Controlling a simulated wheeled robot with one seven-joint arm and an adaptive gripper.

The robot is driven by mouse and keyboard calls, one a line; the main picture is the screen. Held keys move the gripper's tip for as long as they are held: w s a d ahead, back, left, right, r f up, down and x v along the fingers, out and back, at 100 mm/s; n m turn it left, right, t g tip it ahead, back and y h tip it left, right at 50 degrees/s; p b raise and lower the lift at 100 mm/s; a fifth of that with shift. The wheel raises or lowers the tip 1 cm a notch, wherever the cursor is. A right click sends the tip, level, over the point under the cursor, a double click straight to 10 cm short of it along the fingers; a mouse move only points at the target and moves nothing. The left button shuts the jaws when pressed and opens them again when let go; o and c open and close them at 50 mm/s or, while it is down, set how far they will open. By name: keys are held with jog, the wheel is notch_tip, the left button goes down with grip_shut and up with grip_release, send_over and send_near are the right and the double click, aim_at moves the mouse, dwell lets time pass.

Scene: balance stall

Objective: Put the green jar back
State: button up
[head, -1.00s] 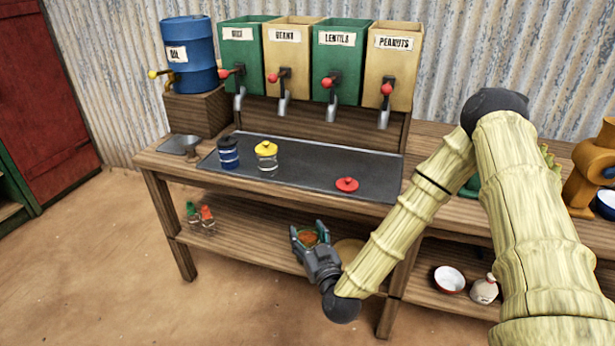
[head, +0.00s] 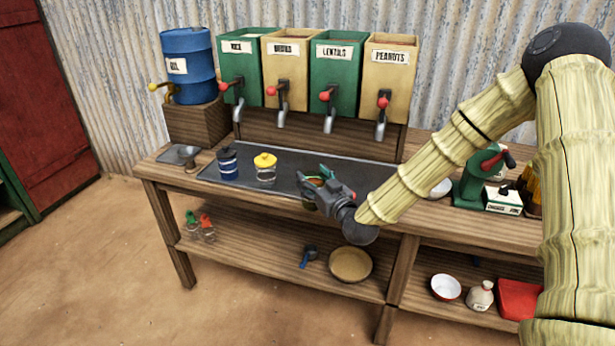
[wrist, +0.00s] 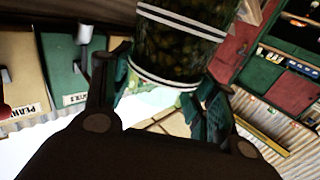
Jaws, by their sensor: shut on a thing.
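My gripper (head: 318,184) is shut on a glass jar, held at the front edge of the dark counter tray (head: 225,175). In the wrist view the jar (wrist: 180,45) has white bands and dark greenish-brown contents. Its top is out of that view, so I cannot tell its lid colour. In the head view the fingers mostly cover it, with some orange-brown showing between them. Two small containers with green (head: 191,217) and red (head: 206,221) tops stand on the lower shelf.
Labelled dispensers (head: 335,80) with red-knobbed taps hang above the back of the tray. A blue oil drum (head: 188,65) stands at the left. A round basket (head: 350,264) and a blue-handled scoop (head: 308,256) lie on the lower shelf. A green scale (head: 480,180) stands at the right.

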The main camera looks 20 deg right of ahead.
jog(key=shift+w+d+f+p, duration=0.5)
jog(key=shift+w+f, duration=0.3)
jog(key=shift+w, duration=1.45)
jog(key=shift+w+d+f+p, duration=0.3)
jog(key=shift+w+f+p, duration=0.45)
jog(key=shift+w, duration=1.55)
jog(key=shift+w+d+f+p, duration=0.45)
jog(key=shift+w+f, duration=0.4)
jog(key=shift+w, duration=1.4)
jog(key=o, duration=1.4)
jog(key=shift+f, duration=0.15)
